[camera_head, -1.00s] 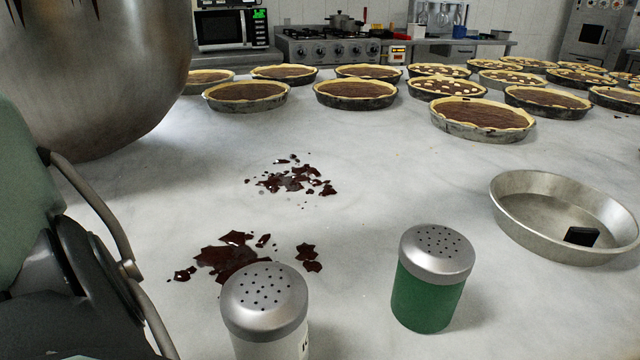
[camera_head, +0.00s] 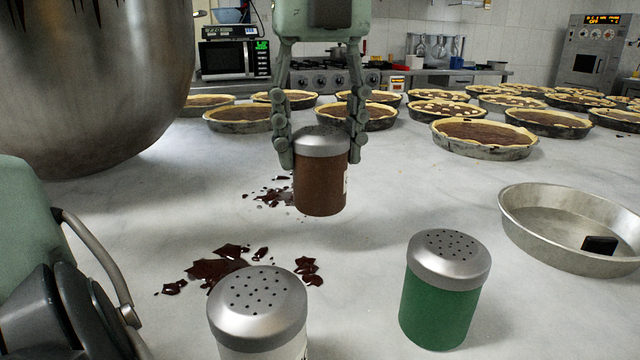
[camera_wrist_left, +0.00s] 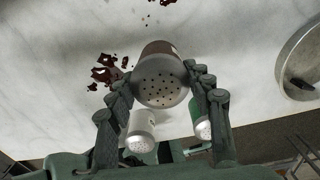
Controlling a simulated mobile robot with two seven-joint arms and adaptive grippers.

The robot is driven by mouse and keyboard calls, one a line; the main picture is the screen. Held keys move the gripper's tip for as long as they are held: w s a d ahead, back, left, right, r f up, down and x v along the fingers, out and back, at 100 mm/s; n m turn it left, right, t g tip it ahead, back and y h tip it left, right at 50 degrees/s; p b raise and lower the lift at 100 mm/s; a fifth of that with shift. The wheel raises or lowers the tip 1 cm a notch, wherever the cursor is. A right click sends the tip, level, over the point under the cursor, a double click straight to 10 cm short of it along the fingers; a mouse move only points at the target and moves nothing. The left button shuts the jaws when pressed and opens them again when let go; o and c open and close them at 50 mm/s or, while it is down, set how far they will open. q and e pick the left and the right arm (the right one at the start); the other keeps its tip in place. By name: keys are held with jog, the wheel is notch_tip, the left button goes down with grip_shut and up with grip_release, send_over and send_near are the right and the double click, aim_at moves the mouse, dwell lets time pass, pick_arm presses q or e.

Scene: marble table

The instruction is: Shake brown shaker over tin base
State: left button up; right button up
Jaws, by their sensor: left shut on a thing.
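The brown shaker (camera_head: 320,182) has a silver perforated lid and hangs upright above the marble table. My left gripper (camera_head: 320,150) is shut on it, one finger on each side. In the left wrist view the shaker (camera_wrist_left: 160,80) sits between the fingers of my left gripper (camera_wrist_left: 162,88), its holed lid facing the camera. The tin base (camera_head: 545,255) is an empty-looking round metal pan at the right, with a small dark block (camera_head: 600,245) inside. The shaker is left of the tin and apart from it. My right gripper is not in view.
A green shaker (camera_head: 440,300) and a white shaker (camera_head: 258,315) stand at the front. Dark chocolate pieces (camera_head: 222,265) lie on the marble table (camera_head: 385,235). A big metal bowl (camera_head: 95,90) is at left; several pies (camera_head: 485,138) stand behind.

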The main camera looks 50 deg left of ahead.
aim_at(320, 184)
pick_arm(q)
notch_tip(320, 184, down, 5)
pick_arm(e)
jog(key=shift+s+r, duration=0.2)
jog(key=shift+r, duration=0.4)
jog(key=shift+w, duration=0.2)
pick_arm(q)
jog(key=shift+f+b, duration=0.1)
jog(key=shift+b, duration=0.2)
jog(key=o, duration=1.3)
jog(key=shift+c, duration=0.2)
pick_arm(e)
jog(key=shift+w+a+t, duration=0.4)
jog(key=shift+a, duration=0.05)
